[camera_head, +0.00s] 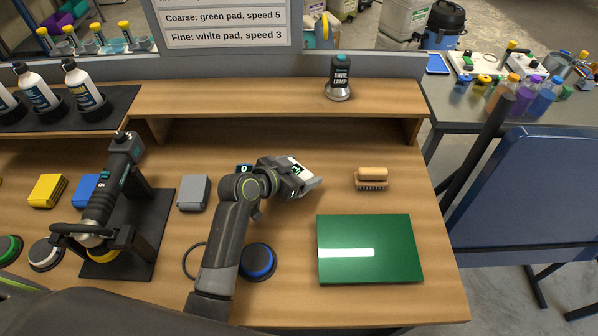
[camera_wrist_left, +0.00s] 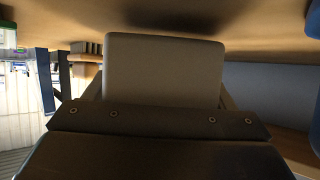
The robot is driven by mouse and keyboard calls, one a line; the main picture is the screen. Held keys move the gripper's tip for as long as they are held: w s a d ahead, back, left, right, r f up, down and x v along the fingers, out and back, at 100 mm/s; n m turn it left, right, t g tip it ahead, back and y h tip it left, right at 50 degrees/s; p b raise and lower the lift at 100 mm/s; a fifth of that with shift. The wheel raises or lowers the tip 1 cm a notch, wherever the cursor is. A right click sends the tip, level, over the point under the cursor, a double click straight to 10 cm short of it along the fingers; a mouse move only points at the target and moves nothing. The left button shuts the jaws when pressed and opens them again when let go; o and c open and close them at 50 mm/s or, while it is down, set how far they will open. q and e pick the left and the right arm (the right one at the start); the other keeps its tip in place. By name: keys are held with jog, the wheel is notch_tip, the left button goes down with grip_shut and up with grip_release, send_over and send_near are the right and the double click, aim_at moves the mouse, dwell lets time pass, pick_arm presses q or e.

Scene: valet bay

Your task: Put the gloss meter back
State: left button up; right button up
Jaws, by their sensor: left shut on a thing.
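My left gripper (camera_head: 285,179) is shut on a light grey boxy device with a small dark display with green marks, which appears to be the gloss meter (camera_head: 311,182). It is held over the middle of the bench, behind and left of the green panel. In the left wrist view the gloss meter (camera_wrist_left: 165,72) shows as a plain grey block between the fingers of my left gripper (camera_wrist_left: 160,118). The fingers partly hide it in the head view. My right gripper is not in view.
A green panel (camera_head: 370,262) lies at the front right, with a wooden brush (camera_head: 371,179) behind it. A raised shelf (camera_head: 250,97) carries a swirl lamp (camera_head: 339,80). A grey block (camera_head: 194,193), blue round pad (camera_head: 258,261) and polisher (camera_head: 105,195) are to the left.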

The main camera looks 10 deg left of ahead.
pick_arm(q)
jog(key=shift+f, duration=0.5)
jog(key=shift+f, duration=0.1)
jog(key=o, duration=1.1)
jog(key=shift+r, duration=0.2)
jog(key=shift+s+a+r, duration=0.1)
jog(key=shift+s+a, duration=0.15)
jog(key=b+v, duration=0.1)
jog(key=v, duration=1)
jog(key=shift+s+a, duration=0.1)
